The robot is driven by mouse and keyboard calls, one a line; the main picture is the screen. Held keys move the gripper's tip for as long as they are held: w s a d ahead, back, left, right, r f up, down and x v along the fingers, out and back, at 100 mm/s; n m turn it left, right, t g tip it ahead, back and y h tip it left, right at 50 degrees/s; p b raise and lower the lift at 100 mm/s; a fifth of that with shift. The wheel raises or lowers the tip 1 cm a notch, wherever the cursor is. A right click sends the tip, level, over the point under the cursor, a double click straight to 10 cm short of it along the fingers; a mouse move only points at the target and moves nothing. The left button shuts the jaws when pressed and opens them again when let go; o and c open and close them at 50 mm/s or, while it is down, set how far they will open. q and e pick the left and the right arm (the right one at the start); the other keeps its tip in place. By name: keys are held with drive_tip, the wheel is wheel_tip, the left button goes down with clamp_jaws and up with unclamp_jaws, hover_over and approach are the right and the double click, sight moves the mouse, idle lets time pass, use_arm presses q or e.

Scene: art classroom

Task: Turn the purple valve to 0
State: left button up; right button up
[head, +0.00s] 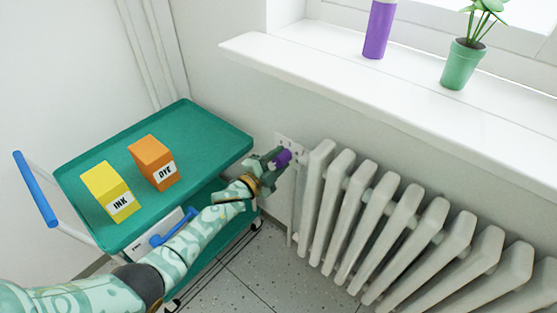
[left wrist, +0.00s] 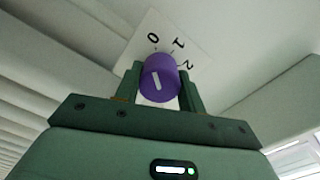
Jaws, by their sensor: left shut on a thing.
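The purple valve (head: 284,158) is a round knob on a pale plate on the wall, just left of the radiator. In the left wrist view the purple valve (left wrist: 160,76) bears a white line that slants up and to the right, roughly toward the 1. The plate (left wrist: 150,28) shows 0, 1 and 2 around the knob, with 0 at upper left. My left gripper (head: 276,161) reaches the wall and is shut on the knob, one finger on each side in the left wrist view (left wrist: 161,84). My right gripper is not in view.
A white ribbed radiator (head: 397,215) stands right of the valve, under a white window sill (head: 330,78) with a purple cylinder (head: 378,30) and a potted plant (head: 462,64). A green trolley (head: 208,130) at left carries a yellow INK box (head: 108,187) and an orange DYE box (head: 150,158).

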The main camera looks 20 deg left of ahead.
use_arm(q)
drive_tip(key=shift+f, duration=0.15)
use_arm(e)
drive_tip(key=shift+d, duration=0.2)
use_arm(q)
drive_tip(key=o, duration=1)
drive_tip(key=shift+a, duration=0.1)
drive_tip(key=shift+c, duration=0.2)
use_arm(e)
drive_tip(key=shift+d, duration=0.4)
use_arm(q)
drive_tip(key=shift+s, duration=0.25)
drive_tip(key=p+v, duration=0.5)
drive_tip(key=v, duration=1.1)
drive_tip(key=shift+p, duration=0.4)
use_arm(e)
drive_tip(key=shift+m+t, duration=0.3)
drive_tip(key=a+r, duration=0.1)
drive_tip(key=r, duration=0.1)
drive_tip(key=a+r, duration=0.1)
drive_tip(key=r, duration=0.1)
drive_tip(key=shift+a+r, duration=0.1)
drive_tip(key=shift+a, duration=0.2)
use_arm(q)
drive_tip(key=shift+w+a, duration=0.1)
